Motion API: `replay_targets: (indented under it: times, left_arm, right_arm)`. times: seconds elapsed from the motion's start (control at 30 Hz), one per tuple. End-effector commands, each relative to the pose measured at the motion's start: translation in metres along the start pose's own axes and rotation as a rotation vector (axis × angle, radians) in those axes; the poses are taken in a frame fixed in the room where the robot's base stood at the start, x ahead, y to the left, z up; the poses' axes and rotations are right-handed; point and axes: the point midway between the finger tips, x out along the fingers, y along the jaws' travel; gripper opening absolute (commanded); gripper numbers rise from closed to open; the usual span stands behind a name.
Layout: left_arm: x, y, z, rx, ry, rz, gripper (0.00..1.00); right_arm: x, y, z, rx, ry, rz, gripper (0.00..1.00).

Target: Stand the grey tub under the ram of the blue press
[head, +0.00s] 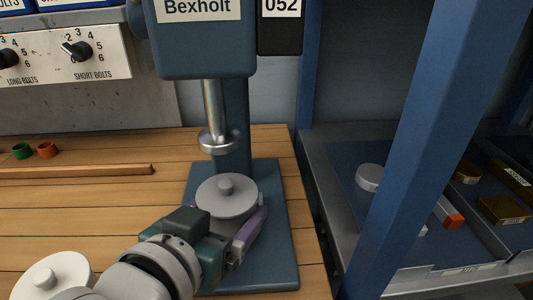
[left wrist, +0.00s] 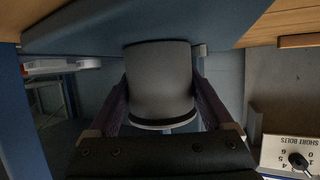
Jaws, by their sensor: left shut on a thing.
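The grey tub (head: 226,200), round with a knobbed lid, is upright over the base plate (head: 275,255) of the blue press (head: 205,50). My left gripper (head: 229,215) is shut on it; one purple finger shows at its right side. The left wrist view shows the tub (left wrist: 160,85) between both fingers. The ram (head: 213,108) ends in a round foot above and, in the picture, slightly left of and beyond the lid, with a gap between. I cannot tell whether the tub touches the plate. My right gripper is not in view.
A white lidded tub (head: 70,270) stands at lower left on the wooden top. A wooden strip (head: 80,171) and green (head: 22,151) and orange (head: 47,150) rings lie behind. A blue post (head: 405,140) and a tray of parts (head: 335,170) are at right.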

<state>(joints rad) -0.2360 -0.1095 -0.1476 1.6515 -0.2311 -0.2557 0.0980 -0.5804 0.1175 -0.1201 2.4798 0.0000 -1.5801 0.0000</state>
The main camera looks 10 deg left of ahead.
Motion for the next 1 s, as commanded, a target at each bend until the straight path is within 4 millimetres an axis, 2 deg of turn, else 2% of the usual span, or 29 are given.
replay_targets:
  times: [0.1, 0.13, 0.23, 0.57, 0.67, 1.0]
  left_arm:
    - [0.001, 0.000, 0.002, 0.000, 0.001, 0.000, 0.30]
    - [0.001, 0.000, 0.002, 0.000, 0.000, 0.000, 0.87]
    - [0.001, 0.000, 0.002, 0.000, 0.000, 0.000, 0.98]
    - [-0.003, 0.000, -0.001, 0.001, 0.000, 0.000, 1.00]
    - [-0.015, 0.000, -0.001, 0.001, -0.002, 0.000, 1.00]
    - [-0.087, 0.000, 0.000, 0.000, -0.003, 0.000, 1.00]
  right_arm:
    - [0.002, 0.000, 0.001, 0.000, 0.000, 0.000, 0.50]
    - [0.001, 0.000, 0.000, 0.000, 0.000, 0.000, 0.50]
    - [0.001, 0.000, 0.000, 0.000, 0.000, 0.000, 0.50]
    - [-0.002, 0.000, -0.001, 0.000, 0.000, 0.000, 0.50]
    - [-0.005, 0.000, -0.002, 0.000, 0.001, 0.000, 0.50]
    - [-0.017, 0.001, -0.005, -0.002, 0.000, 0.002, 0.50]
